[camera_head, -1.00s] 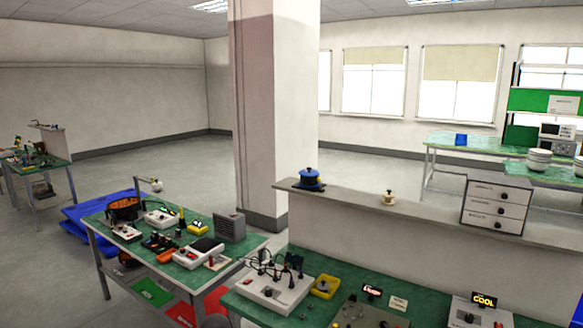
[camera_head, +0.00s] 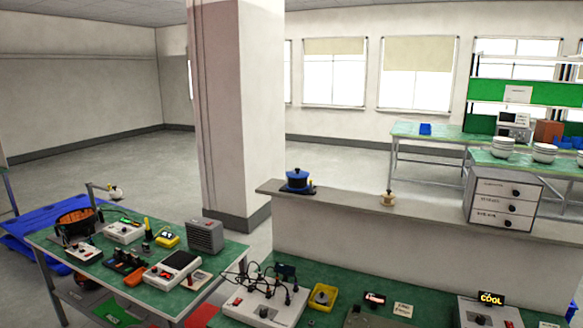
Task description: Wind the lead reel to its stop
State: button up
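I cannot tell for certain which thing is the lead reel. A dark round item with orange in it (camera_head: 75,218) sits at the far left corner of the left green bench (camera_head: 232,256); it is too small to make out. A blue pot-like item with a dark base (camera_head: 297,181) stands on the grey ledge (camera_head: 420,216). A small beige knob-like item (camera_head: 388,198) stands farther right on that ledge. A white box with black leads (camera_head: 262,304) is on the near green bench. My gripper is not in view.
A pillar (camera_head: 232,110) stands behind the benches. A three-drawer cabinet (camera_head: 503,198) is at the ledge's right. Green tables with plates (camera_head: 503,146) are behind it. Open floor (camera_head: 110,172) lies beyond the left bench.

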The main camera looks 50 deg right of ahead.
aim_at(297, 179)
jog(key=z, duration=0.35)
jog(key=i, duration=0.85)
jog(key=z, duration=0.45)
